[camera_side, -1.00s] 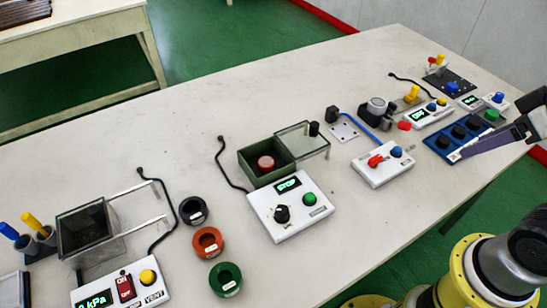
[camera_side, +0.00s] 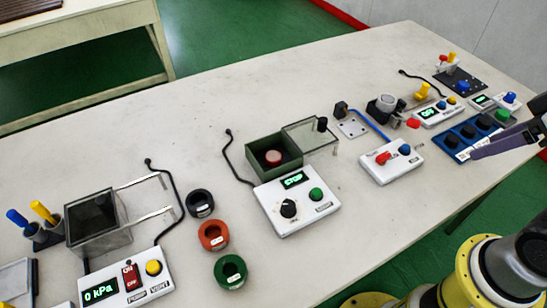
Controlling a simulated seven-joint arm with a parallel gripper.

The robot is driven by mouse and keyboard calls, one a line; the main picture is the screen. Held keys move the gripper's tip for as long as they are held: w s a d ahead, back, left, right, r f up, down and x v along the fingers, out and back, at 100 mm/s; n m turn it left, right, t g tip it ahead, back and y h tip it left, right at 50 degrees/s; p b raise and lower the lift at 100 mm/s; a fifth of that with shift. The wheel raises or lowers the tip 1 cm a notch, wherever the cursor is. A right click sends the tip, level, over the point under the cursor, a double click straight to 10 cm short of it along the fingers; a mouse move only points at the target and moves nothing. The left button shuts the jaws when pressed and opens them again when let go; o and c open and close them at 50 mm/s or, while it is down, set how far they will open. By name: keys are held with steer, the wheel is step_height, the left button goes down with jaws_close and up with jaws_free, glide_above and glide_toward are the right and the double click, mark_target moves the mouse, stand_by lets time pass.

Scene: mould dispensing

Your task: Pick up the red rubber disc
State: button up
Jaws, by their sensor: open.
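Black, orange and green rings (camera_side: 231,271) stand at front left.

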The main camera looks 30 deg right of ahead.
steer(key=w+a+r+n+g, duration=0.1)
steer(key=w+a+r+n, duration=0.2)
steer(key=w+r+n, duration=0.9)
steer(key=n+g, duration=0.5)
steer(key=n, duration=0.2)
glide_above(273, 156)
step_height(273, 156, down, 19)
steer(key=f, duration=0.7)
steer(key=shift+d+f, duration=0.2)
steer(key=shift+f, duration=0.2)
steer(key=shift+a+f, duration=0.15)
steer(key=shift+f, duration=2.6)
